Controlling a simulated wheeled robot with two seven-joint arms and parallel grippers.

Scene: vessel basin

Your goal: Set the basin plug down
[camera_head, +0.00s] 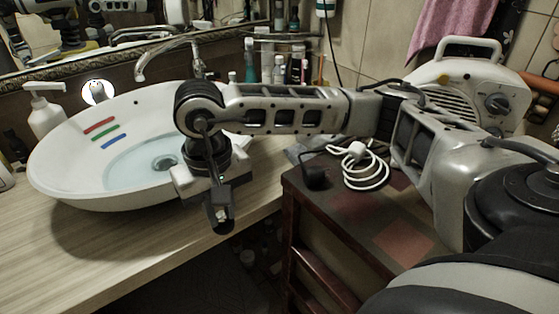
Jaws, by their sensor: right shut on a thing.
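My right gripper (221,218) points down at the front edge of the wooden counter, to the right of the basin. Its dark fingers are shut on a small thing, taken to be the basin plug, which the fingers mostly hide. The white oval basin (60,165) stands on the counter with pale bluish water in it. My left gripper is not in view.
The counter (110,245) is clear in front of the basin. A chrome tap (170,47) stands behind it, a white soap bottle (45,112) at left. At right, a dark cabinet (345,210) bears a coiled white cable (362,170) and a cream heater (465,85).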

